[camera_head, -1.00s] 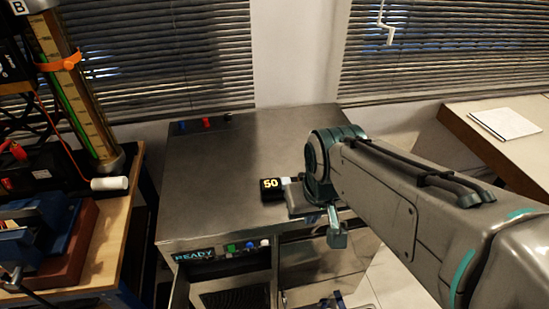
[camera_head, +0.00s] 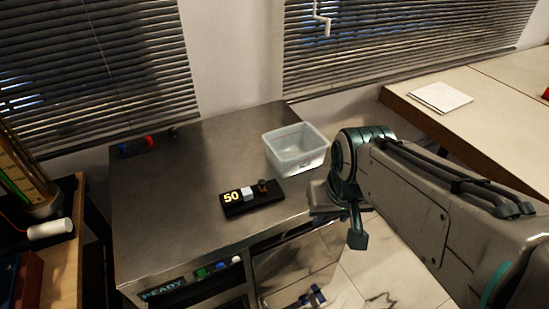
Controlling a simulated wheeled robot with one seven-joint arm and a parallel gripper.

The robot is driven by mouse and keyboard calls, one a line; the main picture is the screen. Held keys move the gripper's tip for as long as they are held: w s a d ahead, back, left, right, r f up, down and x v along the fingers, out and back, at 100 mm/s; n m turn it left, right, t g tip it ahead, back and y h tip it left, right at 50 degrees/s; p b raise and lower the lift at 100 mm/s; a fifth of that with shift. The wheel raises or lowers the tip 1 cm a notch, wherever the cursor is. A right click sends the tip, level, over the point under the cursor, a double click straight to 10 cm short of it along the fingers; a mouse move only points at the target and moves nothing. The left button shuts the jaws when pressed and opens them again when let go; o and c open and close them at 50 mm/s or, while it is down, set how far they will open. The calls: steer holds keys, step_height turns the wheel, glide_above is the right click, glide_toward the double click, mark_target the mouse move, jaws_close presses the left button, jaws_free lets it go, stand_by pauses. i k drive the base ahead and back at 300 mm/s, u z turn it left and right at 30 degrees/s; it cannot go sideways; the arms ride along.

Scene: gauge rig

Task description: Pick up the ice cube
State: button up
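A small pale cube, which looks like the ice cube (camera_head: 247,194), sits on a flat black device (camera_head: 238,209) with lit digits "50", on the metal bench top. My gripper (camera_head: 342,214) is to the right of the cube, by the bench's right edge, and apart from it. I see no object in the gripper. The wrist hides part of it, so its opening is unclear.
A clear plastic bin (camera_head: 297,152) stands on the bench (camera_head: 165,205) behind the black device. A small dark, brownish item (camera_head: 264,185) is beside the cube. Coloured knobs (camera_head: 150,141) line the back left. The left bench top is free.

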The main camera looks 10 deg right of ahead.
mark_target(246, 192)
steer(key=z, duration=1.25)
steer(key=k, duration=1)
steer(key=u, duration=0.85)
steer(key=i, duration=0.5)
steer(key=z, duration=0.05)
